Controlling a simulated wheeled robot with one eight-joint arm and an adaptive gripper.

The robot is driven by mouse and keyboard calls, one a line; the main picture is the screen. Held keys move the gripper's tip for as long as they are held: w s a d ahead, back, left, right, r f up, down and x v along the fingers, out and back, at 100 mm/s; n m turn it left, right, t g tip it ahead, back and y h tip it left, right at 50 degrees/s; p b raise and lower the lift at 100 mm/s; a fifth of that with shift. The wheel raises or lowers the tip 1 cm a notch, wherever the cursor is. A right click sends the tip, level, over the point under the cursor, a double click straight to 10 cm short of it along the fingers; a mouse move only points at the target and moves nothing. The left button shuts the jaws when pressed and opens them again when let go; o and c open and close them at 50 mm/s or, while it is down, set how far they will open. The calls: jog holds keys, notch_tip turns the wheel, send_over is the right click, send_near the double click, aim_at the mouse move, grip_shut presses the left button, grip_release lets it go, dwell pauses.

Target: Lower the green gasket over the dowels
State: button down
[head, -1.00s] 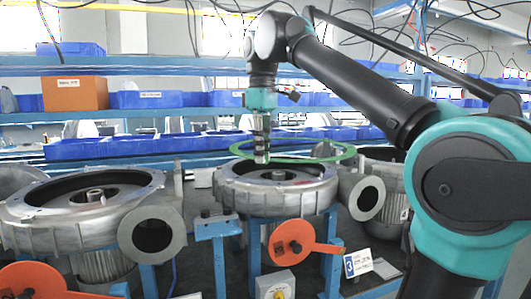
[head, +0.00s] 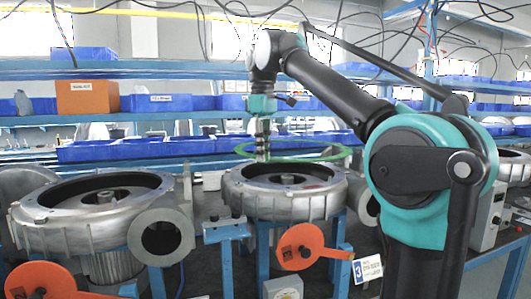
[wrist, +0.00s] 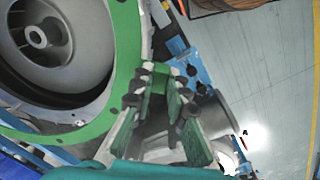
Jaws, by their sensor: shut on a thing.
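The green gasket (head: 345,154) is a thin, wide ring held roughly level above the middle blower housing (head: 285,206). A gap shows between ring and housing rim in the head view. My gripper (head: 262,154) is shut on the ring's left side there. In the wrist view my gripper (wrist: 150,84) pinches the green band (wrist: 126,50) at its edge. The band curves around the housing's round opening (wrist: 70,40), where a grey hub shows. I cannot make out the dowels in either view.
A second blower housing (head: 100,205) stands at the left, its outlet facing forward. Blue bins (head: 130,150) and an orange box (head: 87,97) fill the shelves behind.

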jog(key=shift+w+a+f, duration=0.1)
jog(key=shift+w+a, duration=0.1)
jog(key=shift+w, duration=0.5)
jog(key=shift+w+a, duration=0.25)
jog(key=shift+w, duration=0.4)
jog(key=shift+w+a+f, duration=0.1)
jog(key=shift+w+a, duration=0.1)
jog(key=shift+w, duration=0.5)
jog(key=shift+s+f, duration=0.1)
jog(key=shift+f, duration=4.15)
jog(key=c, duration=1.4)
grip_release()
jog(key=shift+c, duration=0.2)
notch_tip(320, 180, up, 12)
jog(key=shift+s, duration=0.1)
